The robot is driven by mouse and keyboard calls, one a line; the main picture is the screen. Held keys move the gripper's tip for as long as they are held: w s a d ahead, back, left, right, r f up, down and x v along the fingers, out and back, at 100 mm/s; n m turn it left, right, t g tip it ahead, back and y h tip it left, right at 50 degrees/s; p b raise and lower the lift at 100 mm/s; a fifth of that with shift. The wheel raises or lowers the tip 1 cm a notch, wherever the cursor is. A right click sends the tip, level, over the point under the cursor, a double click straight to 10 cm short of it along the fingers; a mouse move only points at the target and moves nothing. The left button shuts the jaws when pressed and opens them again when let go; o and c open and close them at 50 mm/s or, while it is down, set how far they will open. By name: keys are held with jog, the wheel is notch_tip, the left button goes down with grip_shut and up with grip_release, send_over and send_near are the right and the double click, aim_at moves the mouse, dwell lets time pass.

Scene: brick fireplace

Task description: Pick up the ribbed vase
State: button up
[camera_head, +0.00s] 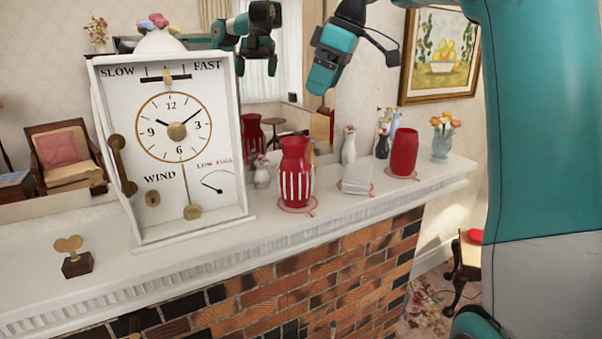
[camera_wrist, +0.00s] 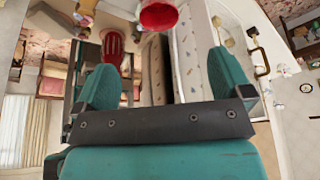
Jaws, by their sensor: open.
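The ribbed vase (camera_head: 297,172) is red with white vertical ribs on its lower body and a flared neck. It stands upright on the white mantel, on a thin reddish ring mark, right of the clock. My gripper (camera_head: 325,72) hangs above and behind the vase, apart from it, with nothing held. In the wrist view its two teal fingers (camera_wrist: 162,78) are spread wide with nothing between them. That view shows a red open-mouthed vessel (camera_wrist: 158,14) at the top edge and a red ribbed shape (camera_wrist: 113,47); I cannot tell whether the latter is a reflection.
A white clock (camera_head: 175,140) stands left of the vase. A clear block (camera_head: 357,180), a smooth red vase (camera_head: 404,153), a white figurine vase (camera_head: 348,146) and a flower vase (camera_head: 442,140) stand to the right. A mirror (camera_head: 280,60) backs the mantel (camera_head: 350,215).

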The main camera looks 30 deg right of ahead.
aim_at(298, 141)
jog(key=b+x, duration=0.5)
jog(key=x, duration=0.4)
jog(key=shift+a+f, duration=0.1)
jog(key=shift+f, duration=0.25)
jog(key=shift+w+b+x, duration=0.2)
jog(key=shift+b+x, duration=0.6)
jog(key=shift+x, duration=2.3)
jog(key=shift+r, duration=0.15)
jog(key=c, duration=1.4)
jog(key=shift+c, duration=1.1)
jog(key=shift+r, duration=0.1)
